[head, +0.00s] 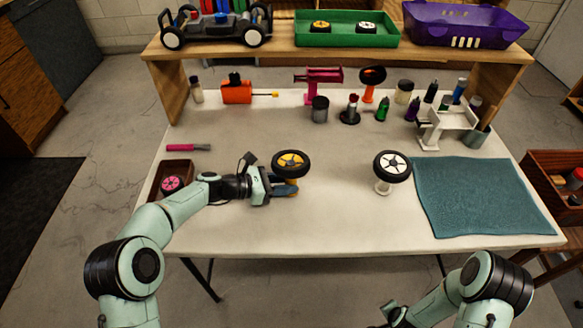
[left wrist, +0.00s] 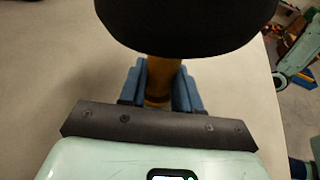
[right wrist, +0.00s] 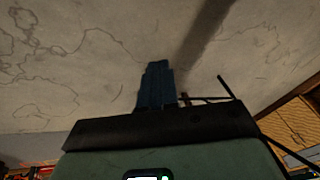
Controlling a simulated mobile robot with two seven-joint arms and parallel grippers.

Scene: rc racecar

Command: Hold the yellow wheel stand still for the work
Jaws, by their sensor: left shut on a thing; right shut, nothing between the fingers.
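The yellow wheel stand (head: 292,187) stands on the white table with a black-tyred, yellow-hubbed wheel (head: 291,162) on top. My left gripper (head: 288,188) is shut on the stand just below the wheel. In the left wrist view the blue fingers (left wrist: 160,90) sit on both sides of the stand's yellow post (left wrist: 160,78), and the black tyre (left wrist: 185,25) hides the upper part. My right gripper (right wrist: 155,85) is shut and empty, over the floor in the right wrist view. In the head view it is low at the front edge, mostly cut off.
A white-hubbed wheel (head: 392,167) sits on a white stand (head: 383,187) to the right. A teal mat (head: 480,205) covers the right side. A brown box with a pink wheel (head: 171,184) lies left, near my arm. Tools and bottles line the back. The front middle is clear.

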